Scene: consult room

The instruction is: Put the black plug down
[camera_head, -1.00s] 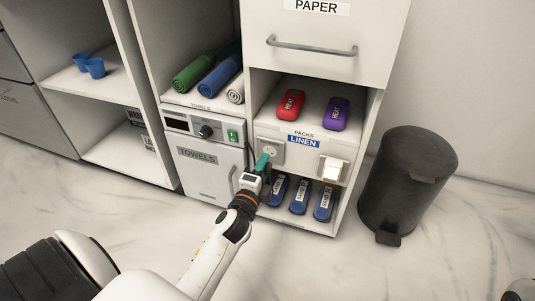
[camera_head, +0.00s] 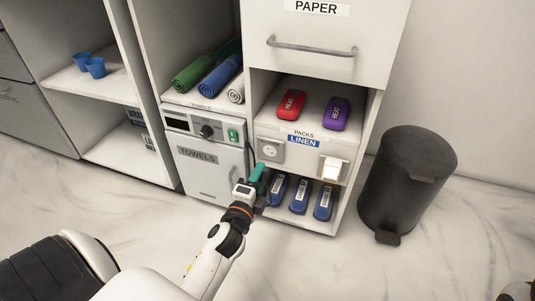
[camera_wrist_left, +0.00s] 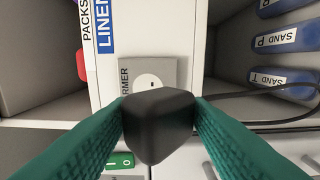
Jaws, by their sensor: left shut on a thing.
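My left gripper (camera_head: 258,177) is in front of the cabinet, below the wall-type socket (camera_head: 270,151) on the linen panel. In the left wrist view its two green fingers are shut on the black plug (camera_wrist_left: 158,122). The plug is held apart from the socket (camera_wrist_left: 150,72), which shows behind it with its round face bare. A dark cable (camera_wrist_left: 270,122) runs off to the right in the wrist view. The plug is hard to make out in the head view. My right gripper is not clearly in view.
Blue sand packs (camera_head: 299,197) stand on the low shelf right of the gripper. A white rocker switch (camera_head: 332,168) is right of the socket. The towel warmer (camera_head: 207,165) is to the left. A black bin (camera_head: 407,185) stands at right; the floor in front is clear.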

